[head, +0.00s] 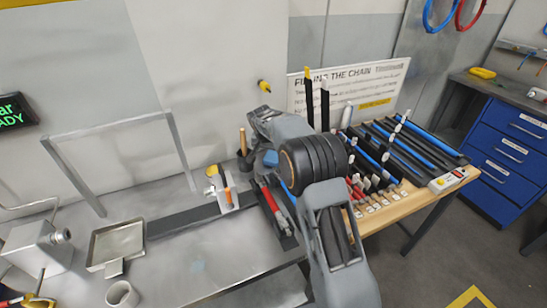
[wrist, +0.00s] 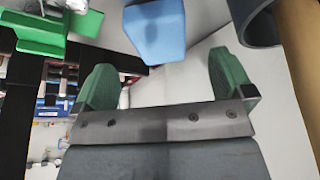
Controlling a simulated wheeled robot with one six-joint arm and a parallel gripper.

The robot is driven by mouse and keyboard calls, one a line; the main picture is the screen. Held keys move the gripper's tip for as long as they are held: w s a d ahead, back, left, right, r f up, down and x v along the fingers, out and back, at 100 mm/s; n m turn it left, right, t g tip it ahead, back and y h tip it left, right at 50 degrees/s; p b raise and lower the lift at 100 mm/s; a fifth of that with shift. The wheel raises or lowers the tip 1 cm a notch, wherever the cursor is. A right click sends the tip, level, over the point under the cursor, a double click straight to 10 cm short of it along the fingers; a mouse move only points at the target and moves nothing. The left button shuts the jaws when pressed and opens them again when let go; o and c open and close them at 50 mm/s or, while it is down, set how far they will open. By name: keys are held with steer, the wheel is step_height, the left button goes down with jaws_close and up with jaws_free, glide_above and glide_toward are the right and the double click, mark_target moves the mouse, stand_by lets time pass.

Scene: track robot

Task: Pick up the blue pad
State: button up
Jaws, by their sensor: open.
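The blue pad (wrist: 155,30) shows at the top middle of the wrist view, a smooth rounded block cut off by the upper frame edge. My gripper (wrist: 165,75) is open, with its two green fingers apart and nothing between them. The pad lies beyond the fingertips, roughly centred between them, and I see no contact.
A green part (wrist: 40,35) is at the wrist view's upper left, and a dark cylinder (wrist: 258,22) at its upper right. In the head view, a metal tray (head: 117,243) and a cup (head: 121,294) stand left on the bench. A rack of black and blue strips (head: 415,145) is right.

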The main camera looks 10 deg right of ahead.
mark_target(273, 156)
steer(key=shift+p+x, duration=0.55)
steer(key=shift+x, duration=2.2)
steer(key=shift+s, duration=0.15)
steer(key=c, duration=1.1)
steer(key=shift+r, duration=0.65)
steer(key=s+d+r+b, duration=0.1)
steer(key=s+r, duration=0.3)
steer(key=s+d+r+b, duration=0.1)
steer(key=s+r, duration=0.2)
steer(key=s, duration=0.2)
steer(key=s+d+r+b, duration=0.1)
steer(key=s+r, duration=0.3)
steer(key=shift+s+d+r, duration=0.1)
steer(key=shift+s+r, duration=0.25)
